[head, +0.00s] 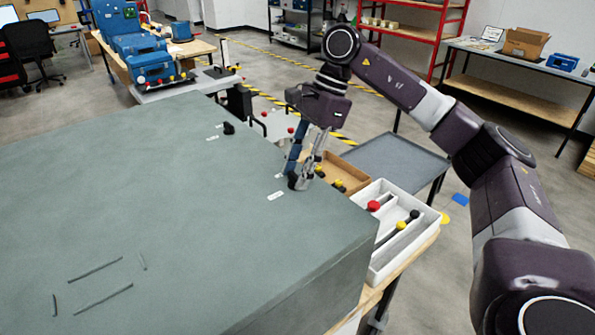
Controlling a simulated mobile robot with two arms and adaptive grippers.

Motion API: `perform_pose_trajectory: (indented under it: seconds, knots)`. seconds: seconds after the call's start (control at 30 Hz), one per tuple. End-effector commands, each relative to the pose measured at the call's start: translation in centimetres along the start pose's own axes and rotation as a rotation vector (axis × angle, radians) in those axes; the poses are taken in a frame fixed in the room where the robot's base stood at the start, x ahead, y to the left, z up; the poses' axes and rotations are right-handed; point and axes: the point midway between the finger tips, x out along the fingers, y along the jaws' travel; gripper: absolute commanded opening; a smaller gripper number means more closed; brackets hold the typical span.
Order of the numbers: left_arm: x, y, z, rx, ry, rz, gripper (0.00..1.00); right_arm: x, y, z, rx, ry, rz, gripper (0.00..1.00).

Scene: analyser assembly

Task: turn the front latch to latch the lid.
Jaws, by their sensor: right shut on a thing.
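The large grey-green lid (150,210) fills the left and middle of the head view and lies flat and closed-looking. The front latch (292,183), a small black knob, sits near its right edge between small white labels. My right gripper (301,181) comes down from above and is shut on this latch, its fingers hiding part of it. The exact angle of the latch is hard to tell. A second black latch (229,128) stands farther back along the same edge, free of any gripper. My left gripper is out of view.
A white divided tray (374,270) with red- and yellow-ended parts lies right of the lid, close to my right gripper. A brown box (343,163) and a grey table (400,160) are behind it. Blue machines (150,65) stand far left. The lid's top is mostly clear.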

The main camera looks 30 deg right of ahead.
Motion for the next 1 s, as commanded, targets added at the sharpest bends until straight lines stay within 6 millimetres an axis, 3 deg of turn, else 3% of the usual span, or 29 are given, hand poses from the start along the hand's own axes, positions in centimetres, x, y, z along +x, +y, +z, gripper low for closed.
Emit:
perform_pose_trajectory:
  seconds: [0.4,1.0]
  knots:
    - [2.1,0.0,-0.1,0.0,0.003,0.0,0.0,0.2,0.2,0.0,0.345,-0.001,-0.149,0.09]
    - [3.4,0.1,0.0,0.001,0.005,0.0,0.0,0.1,0.4,0.3,0.87,-0.004,-0.367,0.09]
